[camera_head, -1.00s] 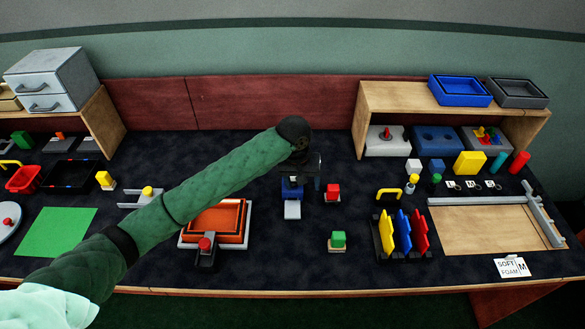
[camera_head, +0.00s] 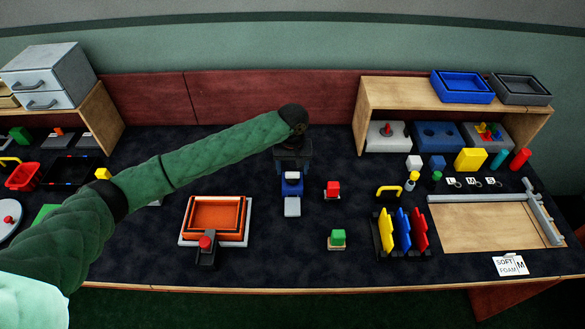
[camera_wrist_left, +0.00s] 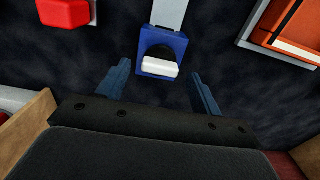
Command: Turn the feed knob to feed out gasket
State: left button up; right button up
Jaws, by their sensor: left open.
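A small blue device (camera_head: 292,185) with a grey strip in front stands mid-table. In the left wrist view the blue device (camera_wrist_left: 163,45) shows a white rounded part (camera_wrist_left: 159,66) over a dark round opening; I cannot tell for sure whether this is the feed knob. My left gripper (camera_head: 293,160) is just behind the device in the head view, pointing down. In the left wrist view my left gripper (camera_wrist_left: 160,70) is open and empty, its two blue fingers apart on either side of the white part, not visibly touching it. My right gripper is not in view.
An orange tray (camera_head: 190,237) with a red-knobbed piece lies to the left. A wooden shelf (camera_head: 372,100) stands at back right. The table's front middle is clear.

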pick_arm(q)
jog(key=shift+f, duration=0.85)
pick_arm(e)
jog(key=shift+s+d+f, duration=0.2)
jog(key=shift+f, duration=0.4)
pick_arm(q)
jog(key=shift+c, duration=0.3)
jog(key=c, duration=0.9)
